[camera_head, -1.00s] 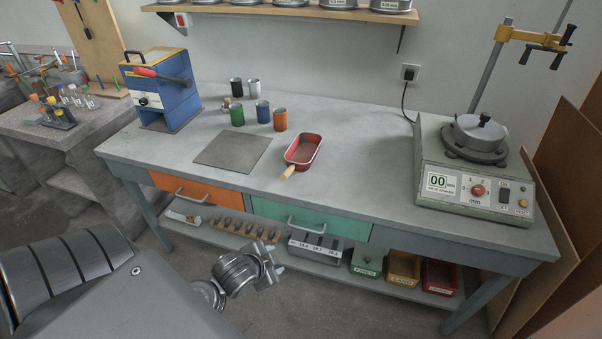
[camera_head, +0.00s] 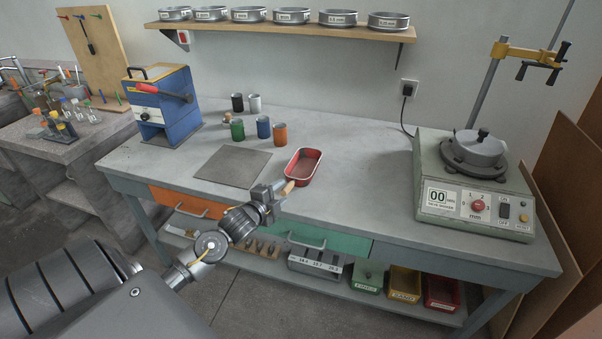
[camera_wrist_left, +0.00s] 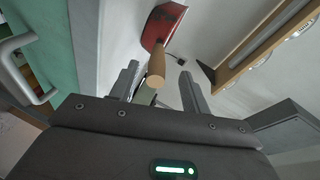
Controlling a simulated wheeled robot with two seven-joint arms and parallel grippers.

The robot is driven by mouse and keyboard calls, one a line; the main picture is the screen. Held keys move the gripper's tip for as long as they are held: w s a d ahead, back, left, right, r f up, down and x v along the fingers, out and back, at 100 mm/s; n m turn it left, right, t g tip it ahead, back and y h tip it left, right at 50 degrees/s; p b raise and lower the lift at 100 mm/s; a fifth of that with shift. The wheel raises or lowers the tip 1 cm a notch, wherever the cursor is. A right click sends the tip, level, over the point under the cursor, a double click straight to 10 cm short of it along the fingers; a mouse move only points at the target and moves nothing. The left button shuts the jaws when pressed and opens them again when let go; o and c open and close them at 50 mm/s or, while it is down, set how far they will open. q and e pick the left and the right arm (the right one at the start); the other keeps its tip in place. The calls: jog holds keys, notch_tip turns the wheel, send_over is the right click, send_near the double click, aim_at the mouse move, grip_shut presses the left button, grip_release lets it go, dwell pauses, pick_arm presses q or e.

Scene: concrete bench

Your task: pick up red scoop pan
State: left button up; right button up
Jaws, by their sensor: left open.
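The red scoop pan (camera_head: 305,166) lies on the bench, its wooden handle (camera_head: 284,190) pointing toward the front edge. My left gripper (camera_head: 279,190) is at the handle end, above the bench's front edge. In the left wrist view the wooden handle (camera_wrist_left: 156,66) reaches toward the space between the two open fingers (camera_wrist_left: 160,86), with the red pan (camera_wrist_left: 162,24) beyond. The fingers are open and appear not to be closed on the handle. Whether the handle end is fully between them is hard to tell. My right gripper is not in view.
A grey mat (camera_head: 232,167) lies left of the pan. Several coloured cups, including an orange cup (camera_head: 280,134), stand behind. A sieve shaker (camera_head: 475,185) stands at right, a blue machine (camera_head: 163,105) at left. Bench space right of the pan is clear.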

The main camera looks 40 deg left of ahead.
aim_at(290, 187)
pick_arm(q)
jog(key=shift+p+x, duration=0.55)
jog(key=shift+x, duration=2.5)
jog(key=shift+s+d+f, duration=0.1)
jog(key=shift+f, duration=0.05)
grip_shut()
